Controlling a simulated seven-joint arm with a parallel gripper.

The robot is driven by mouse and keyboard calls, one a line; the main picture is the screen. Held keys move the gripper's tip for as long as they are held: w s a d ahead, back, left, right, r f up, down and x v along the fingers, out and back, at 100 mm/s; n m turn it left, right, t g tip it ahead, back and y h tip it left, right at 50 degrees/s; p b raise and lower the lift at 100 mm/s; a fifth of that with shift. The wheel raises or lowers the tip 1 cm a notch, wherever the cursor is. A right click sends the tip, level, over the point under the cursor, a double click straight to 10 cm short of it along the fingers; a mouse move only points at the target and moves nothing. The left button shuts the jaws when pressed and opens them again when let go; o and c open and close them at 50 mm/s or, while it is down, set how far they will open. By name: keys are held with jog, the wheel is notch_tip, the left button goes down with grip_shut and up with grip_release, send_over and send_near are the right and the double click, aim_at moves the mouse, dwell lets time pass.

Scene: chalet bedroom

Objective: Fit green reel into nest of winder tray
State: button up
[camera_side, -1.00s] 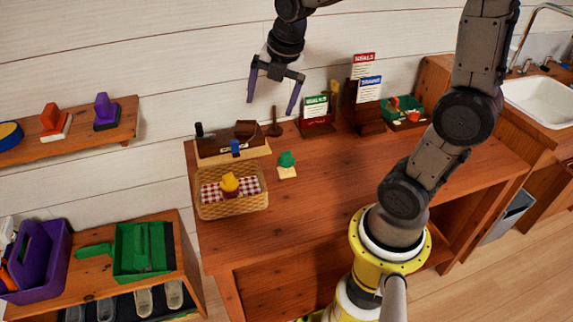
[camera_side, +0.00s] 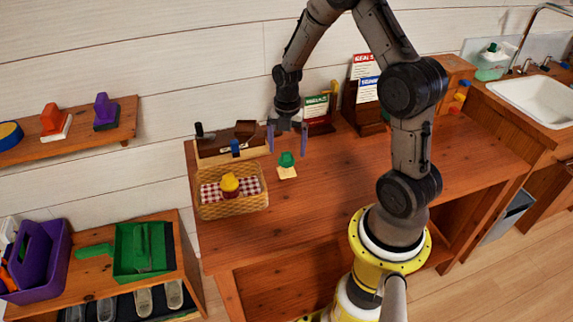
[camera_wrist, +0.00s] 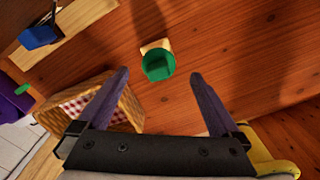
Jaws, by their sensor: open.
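The green reel (camera_side: 286,160) stands upright on a small cream base (camera_side: 288,173) on the wooden bench. It also shows in the wrist view (camera_wrist: 158,66), seen from above. My gripper (camera_side: 287,154) is open and empty, pointing down above the reel. In the wrist view the reel lies between the lines of the two purple fingers (camera_wrist: 160,74), a little beyond their tips. What looks like the winder tray (camera_side: 257,151) is the pale wooden piece with dark uprights at the bench's back left, with a blue part (camera_side: 235,146) on it. Its nest cannot be made out.
A wicker basket (camera_side: 232,208) with a checked cloth and a yellow-topped item stands left of the reel. Card stands (camera_side: 317,107) and a dark wooden rack (camera_side: 362,118) stand behind to the right. The bench front (camera_side: 310,215) is clear.

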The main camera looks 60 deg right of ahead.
aim_at(287, 160)
jog(key=shift+w+f, duration=0.1)
jog(key=shift+f, duration=2.95)
jog(key=c, duration=1.5)
